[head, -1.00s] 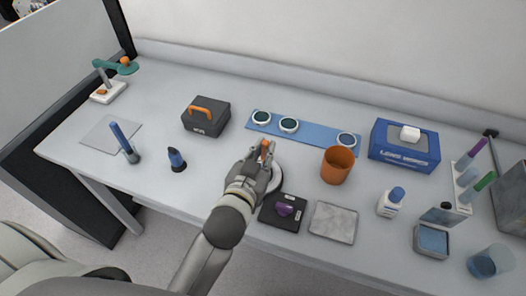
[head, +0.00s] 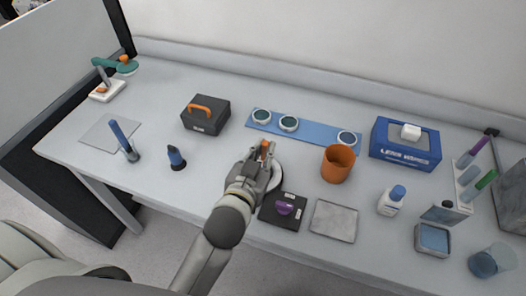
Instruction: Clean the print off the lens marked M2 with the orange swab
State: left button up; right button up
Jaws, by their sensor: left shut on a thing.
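Three round lenses stand on a blue strip mat (head: 318,139): a left dark green lens (head: 261,116), a middle dark green lens (head: 288,124) and a paler right lens (head: 347,138). Their marks are too small to read, so I cannot tell which is M2, and no print can be made out. My left gripper (head: 263,156) is shut on the orange swab (head: 265,146), of which only a small orange part shows. It is in front of the mat, apart from the lenses, above a white round dish (head: 275,180) that it partly hides. My right gripper is not in view.
An orange cup (head: 338,164) stands right of the gripper. A black plate with a purple knob (head: 285,208) and a grey tray (head: 334,221) lie in front. A blue wipes box (head: 405,149) and bottle (head: 392,200) stand right. A dark case (head: 206,117) stands left.

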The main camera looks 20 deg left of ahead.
pick_arm(q)
jog(key=shift+a, duration=0.15)
jog(key=shift+s+a+p, duration=0.15)
jog(key=shift+a+p, duration=0.1)
jog(key=shift+p, duration=0.2)
jog(key=shift+s+a, duration=0.1)
jog(key=shift+a, duration=0.15)
jog(key=shift+a+p, duration=0.1)
jog(key=shift+p, duration=0.2)
jog(key=shift+s+a+p, duration=0.1)
jog(key=shift+a+p, duration=0.15)
jog(key=shift+p, duration=0.05)
jog(key=shift+s+a, duration=0.1)
jog(key=shift+a, duration=0.2)
jog(key=shift+r+p, duration=0.55)
jog(key=shift+p, duration=0.35)
